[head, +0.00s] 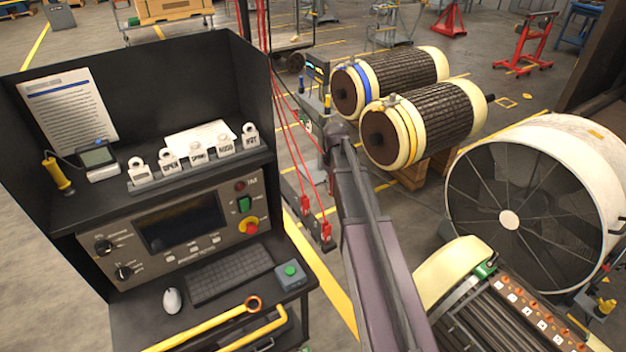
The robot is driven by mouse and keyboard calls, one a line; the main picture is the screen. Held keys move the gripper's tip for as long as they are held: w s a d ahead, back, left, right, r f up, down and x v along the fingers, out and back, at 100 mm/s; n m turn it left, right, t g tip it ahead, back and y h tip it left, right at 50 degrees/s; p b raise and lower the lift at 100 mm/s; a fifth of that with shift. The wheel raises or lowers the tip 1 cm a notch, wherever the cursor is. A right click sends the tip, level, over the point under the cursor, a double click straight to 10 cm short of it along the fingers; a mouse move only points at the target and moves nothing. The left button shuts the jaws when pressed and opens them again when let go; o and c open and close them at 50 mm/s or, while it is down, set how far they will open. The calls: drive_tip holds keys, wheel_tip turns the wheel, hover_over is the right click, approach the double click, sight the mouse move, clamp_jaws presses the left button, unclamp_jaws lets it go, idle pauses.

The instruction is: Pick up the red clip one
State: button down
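Two red clips show in the head view at the lower ends of red cables, left of my arm. One red clip (305,203) is higher and to the left; the other red clip (326,231) is lower and closer to my arm. Both are at a dark narrow bar beside the console; whether they grip it is too small to tell. My arm reaches up from the bottom through the middle of the view, just right of the clips. I cannot make out my gripper's fingers.
A dark control console (195,220) with keyboard, mouse and yellow-handled tools stands at left. Two banded rotors (435,118) rest on wooden supports behind my arm. A large drum fan (540,170) stands at right. Red cables (290,120) hang between console and rotors.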

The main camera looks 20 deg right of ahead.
drive_tip(key=s+d, duration=0.3)
drive_tip(key=d, duration=0.3)
drive_tip(key=shift+s+d, duration=0.15)
drive_tip(key=shift+s, duration=0.15)
drive_tip(key=shift+f, duration=0.15)
wheel_tip(320, 180, down, 6)
drive_tip(key=b, duration=0.6)
drive_tip(key=shift+r, duration=0.2)
drive_tip(key=shift+d, duration=0.1)
idle(0.3)
